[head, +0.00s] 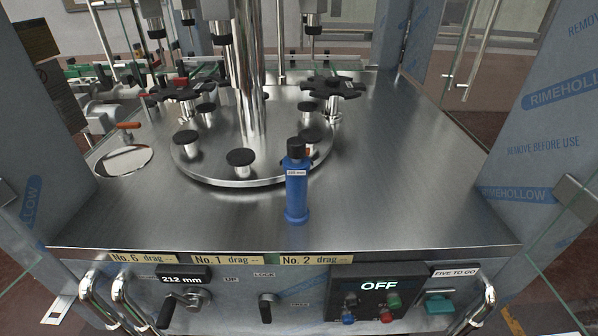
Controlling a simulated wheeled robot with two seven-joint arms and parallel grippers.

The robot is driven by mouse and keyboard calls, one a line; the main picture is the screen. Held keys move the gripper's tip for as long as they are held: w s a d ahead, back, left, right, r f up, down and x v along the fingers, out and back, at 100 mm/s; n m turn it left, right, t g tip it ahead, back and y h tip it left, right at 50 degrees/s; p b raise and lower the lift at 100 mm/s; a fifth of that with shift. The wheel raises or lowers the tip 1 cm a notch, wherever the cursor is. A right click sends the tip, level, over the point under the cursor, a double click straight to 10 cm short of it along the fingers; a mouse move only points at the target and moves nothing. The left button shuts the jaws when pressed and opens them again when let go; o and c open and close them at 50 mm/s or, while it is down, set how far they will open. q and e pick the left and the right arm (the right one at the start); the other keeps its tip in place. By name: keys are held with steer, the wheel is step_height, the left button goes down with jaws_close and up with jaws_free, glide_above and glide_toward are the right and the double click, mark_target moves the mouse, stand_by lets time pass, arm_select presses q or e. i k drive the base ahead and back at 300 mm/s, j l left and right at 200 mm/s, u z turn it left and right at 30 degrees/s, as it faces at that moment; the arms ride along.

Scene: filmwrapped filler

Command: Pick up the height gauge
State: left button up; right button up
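The task names a height gauge. A blue upright cylinder with a black cap and a small white label (296,190) stands on the metal deck (400,215) near its front edge, and it is likely this gauge. The label on it is too small to read surely. It stands in front of the round metal turntable and overlaps its rim in the picture. Nothing is touching it that I can see. Neither of my grippers shows in the head view.
A round turntable (205,172) with several black-topped posts and a central column (250,80) stands behind the blue cylinder. The front panel holds a 212 mm display (183,280), knobs and an OFF box (375,285). Film-wrapped posts (545,120) flank the deck. Deck beside the cylinder is clear.

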mark_target(297, 213)
steer(key=k+l+z, duration=0.15)
steer(key=l, duration=0.3)
steer(key=l+z, duration=0.15)
steer(key=l, duration=0.3)
steer(key=k+l+z, duration=0.15)
steer(key=l, duration=0.3)
